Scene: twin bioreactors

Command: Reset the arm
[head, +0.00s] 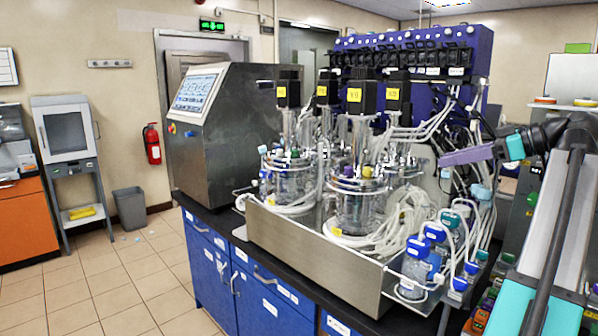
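My arm stands at the right of the head view, with a dark forearm and teal joint parts. My gripper (466,156), a purple-grey piece beyond a teal ring, points left towards the tubing of the bioreactors. Its fingertips are hard to make out against the white tubes, and I cannot tell whether they are apart or holding anything. In the picture it overlaps the right side of the bioreactor setup; whether it touches any tube is unclear.
Glass bioreactor vessels (358,205) stand in a steel tray (310,252) on a black-topped blue bench (225,262). Blue-capped bottles (415,262) sit at its right end. A steel control console (232,130) stands behind. Tiled floor (120,277) at the left is mostly clear, with a grey bin (130,208).

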